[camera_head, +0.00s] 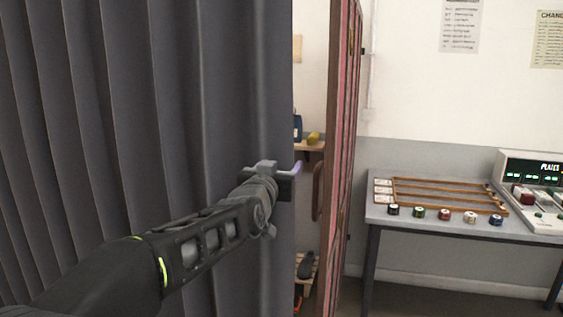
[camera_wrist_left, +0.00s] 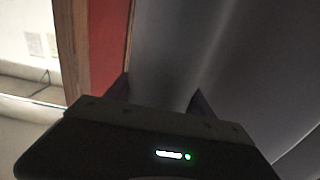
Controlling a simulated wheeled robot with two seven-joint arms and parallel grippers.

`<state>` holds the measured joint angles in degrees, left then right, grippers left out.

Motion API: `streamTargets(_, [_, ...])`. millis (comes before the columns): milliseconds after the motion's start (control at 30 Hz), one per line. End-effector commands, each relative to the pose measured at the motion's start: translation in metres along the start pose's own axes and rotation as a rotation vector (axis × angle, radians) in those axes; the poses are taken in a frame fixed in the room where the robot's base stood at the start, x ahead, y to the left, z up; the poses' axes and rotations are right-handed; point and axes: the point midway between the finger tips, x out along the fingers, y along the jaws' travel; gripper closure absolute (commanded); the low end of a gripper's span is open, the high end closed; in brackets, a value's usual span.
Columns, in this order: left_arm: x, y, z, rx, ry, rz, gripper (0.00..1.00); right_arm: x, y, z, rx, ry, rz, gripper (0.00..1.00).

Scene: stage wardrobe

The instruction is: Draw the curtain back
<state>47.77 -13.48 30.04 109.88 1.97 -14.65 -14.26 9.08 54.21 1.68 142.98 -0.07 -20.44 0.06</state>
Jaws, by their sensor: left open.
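A dark grey pleated curtain (camera_head: 130,100) fills the left half of the head view. Its right edge hangs beside a gap that shows shelves behind. My left gripper (camera_head: 291,178) is at this edge, in front of the cloth, at about mid height of the picture. In the left wrist view the curtain (camera_wrist_left: 230,60) fills the right and middle, and the two dark fingertips (camera_wrist_left: 158,95) stand apart with curtain between or behind them. I cannot tell whether they touch the cloth. My right gripper is not in view.
A red panel with a brown frame (camera_head: 341,120) and handle (camera_head: 318,190) stands right of the gap. A shelf (camera_head: 309,147) holds a blue item and a yellow item. At right a grey table (camera_head: 400,223) carries a wooden rack (camera_head: 440,195), several small pots and a console (camera_head: 535,175).

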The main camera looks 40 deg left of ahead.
Motion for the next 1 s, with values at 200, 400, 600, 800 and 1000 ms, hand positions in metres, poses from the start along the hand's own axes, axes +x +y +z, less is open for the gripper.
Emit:
streamTargets(200, [0.0037,0.0003,0.0007,0.0,0.0,0.0,0.38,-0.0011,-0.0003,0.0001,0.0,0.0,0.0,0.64])
streamTargets(400, [0.0035,0.0003,0.0006,0.0,0.0,0.0,0.46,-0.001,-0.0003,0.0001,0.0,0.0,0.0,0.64])
streamTargets(600, [0.0034,0.0003,0.0005,0.0,0.0,0.0,0.63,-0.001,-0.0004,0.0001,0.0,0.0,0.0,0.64])
streamTargets(800, [0.0033,0.0003,0.0005,0.0,0.0,0.0,0.79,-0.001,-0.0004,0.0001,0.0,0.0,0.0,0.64])
streamTargets(1000, [0.0033,0.0003,0.0004,0.0,0.0,0.0,0.95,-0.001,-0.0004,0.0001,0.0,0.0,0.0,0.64])
